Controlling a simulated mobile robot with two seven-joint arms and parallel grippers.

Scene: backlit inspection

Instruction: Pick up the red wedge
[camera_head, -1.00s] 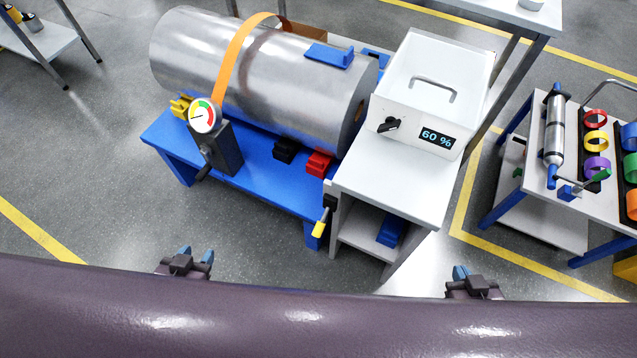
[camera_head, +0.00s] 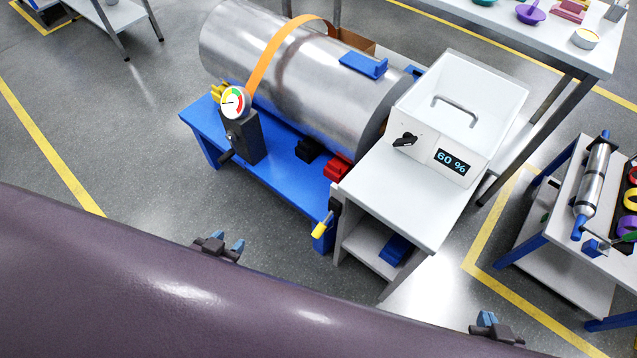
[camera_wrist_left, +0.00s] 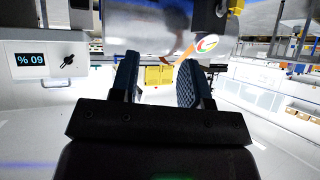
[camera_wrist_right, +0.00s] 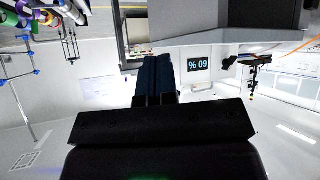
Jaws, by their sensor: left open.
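The red wedge (camera_head: 337,169) sits on the blue bench (camera_head: 283,178) at the lower right side of the big metal cylinder (camera_head: 300,75), close to the white cabinet. The cylinder hides part of its far side. My left gripper (camera_head: 227,242) is open and empty, in front of the bench and well apart from the wedge; its spread fingers also show in the left wrist view (camera_wrist_left: 158,82). My right gripper (camera_head: 487,319) is at the lower right, far from the wedge. Its fingers are together with nothing visible between them in the right wrist view (camera_wrist_right: 154,80).
A black wedge (camera_head: 309,150) sits left of the red one. A gauge (camera_head: 235,101) on a dark post stands at the bench's left. A white box with a 60 % display (camera_head: 452,162) stands on a cabinet (camera_head: 400,205). The floor before the bench is clear.

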